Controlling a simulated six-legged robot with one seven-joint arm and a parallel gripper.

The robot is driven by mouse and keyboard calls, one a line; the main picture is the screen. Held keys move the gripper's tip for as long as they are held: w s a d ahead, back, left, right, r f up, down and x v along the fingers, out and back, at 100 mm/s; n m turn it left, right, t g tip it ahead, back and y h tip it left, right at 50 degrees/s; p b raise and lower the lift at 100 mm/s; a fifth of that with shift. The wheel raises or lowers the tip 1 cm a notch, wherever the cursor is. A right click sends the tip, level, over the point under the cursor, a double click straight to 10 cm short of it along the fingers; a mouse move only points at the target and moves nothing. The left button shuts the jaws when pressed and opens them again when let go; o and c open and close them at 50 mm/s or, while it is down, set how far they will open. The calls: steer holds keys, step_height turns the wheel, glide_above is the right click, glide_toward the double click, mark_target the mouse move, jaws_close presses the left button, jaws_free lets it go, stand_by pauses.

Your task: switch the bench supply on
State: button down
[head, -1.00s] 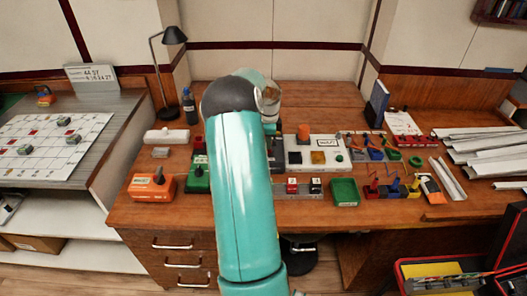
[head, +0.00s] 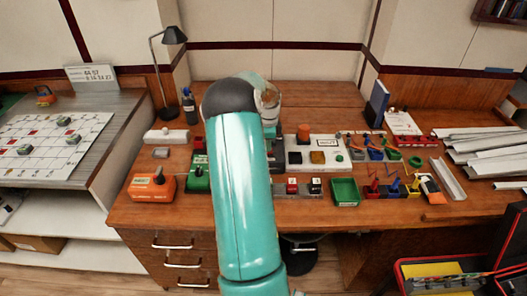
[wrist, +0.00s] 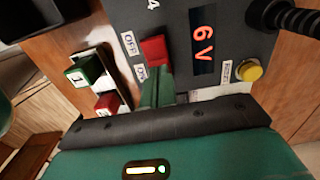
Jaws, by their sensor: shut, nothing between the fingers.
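The bench supply is a dark grey box (wrist: 232,20) with a lit orange "6 V" display (wrist: 203,38) in the wrist view. A red rocker switch (wrist: 154,50) sits on it, with an OFF label (wrist: 129,43) and an ON label (wrist: 140,72) to its left. My gripper (wrist: 158,92) is shut and empty, its green fingers at the ON-label end of the switch. I cannot tell whether they touch it. In the head view my own arm hides the gripper and the switch.
In the wrist view a yellow button (wrist: 249,70) and a thick black cable (wrist: 298,16) are at right. A green switch (wrist: 84,69) and a red one (wrist: 108,104) are at left. In the head view an orange box (head: 152,187) and a green tray (head: 345,191) stand on the crowded desk.

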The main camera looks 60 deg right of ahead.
step_height(320, 180, up, 7)
stand_by(0.9)
stand_by(0.5)
